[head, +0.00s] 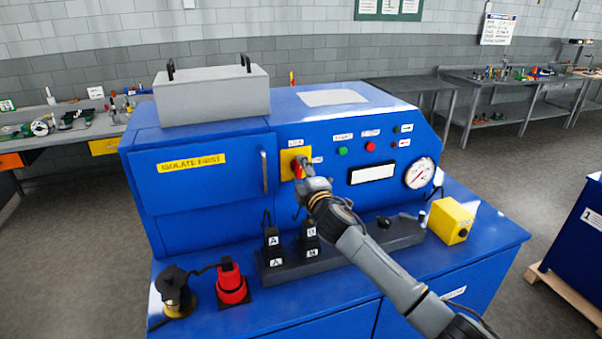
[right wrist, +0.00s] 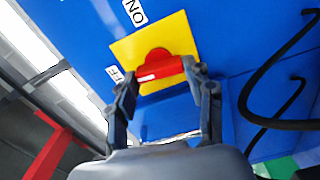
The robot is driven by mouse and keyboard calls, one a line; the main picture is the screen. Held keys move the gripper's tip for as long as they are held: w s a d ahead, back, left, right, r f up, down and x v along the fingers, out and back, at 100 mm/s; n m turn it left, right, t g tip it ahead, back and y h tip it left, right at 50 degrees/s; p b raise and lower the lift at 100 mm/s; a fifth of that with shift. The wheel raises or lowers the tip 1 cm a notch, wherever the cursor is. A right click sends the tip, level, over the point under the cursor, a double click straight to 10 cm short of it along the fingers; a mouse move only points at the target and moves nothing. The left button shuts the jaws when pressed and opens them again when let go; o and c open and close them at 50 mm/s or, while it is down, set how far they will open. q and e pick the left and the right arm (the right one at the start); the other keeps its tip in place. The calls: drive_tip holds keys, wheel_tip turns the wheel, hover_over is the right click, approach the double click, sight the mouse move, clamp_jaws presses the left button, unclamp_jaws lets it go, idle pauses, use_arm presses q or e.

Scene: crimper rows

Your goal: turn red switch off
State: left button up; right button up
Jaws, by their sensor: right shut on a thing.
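The red switch (right wrist: 162,69) is a round red knob with a bar handle on a yellow plate (right wrist: 178,35), on the blue panel. In the head view the switch (head: 296,171) is mostly hidden behind my right gripper (head: 304,174). In the right wrist view my right gripper (right wrist: 161,80) is shut on the handle, one finger at each end. The handle's white mark lies at its left end and points towards the partly hidden OFF label (right wrist: 116,75). The ON label (right wrist: 135,12) is above the plate. My left gripper is not in view.
The panel also bears a green button (head: 343,151), a red button (head: 370,147) and a gauge (head: 419,173). A door handle (head: 264,172) is left of the switch. Below stand a red plug (head: 232,287), black lettered blocks (head: 273,245) and a yellow box (head: 451,221).

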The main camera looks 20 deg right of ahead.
drive_tip(key=shift+n, duration=0.6)
drive_tip(key=shift+f, duration=0.1)
drive_tip(key=o, duration=1.2)
drive_tip(key=shift+c, duration=0.2)
drive_tip(key=shift+s, duration=0.1)
drive_tip(key=s, duration=1.2)
drive_tip(key=shift+d, duration=0.2)
drive_tip(key=shift+w, duration=0.1)
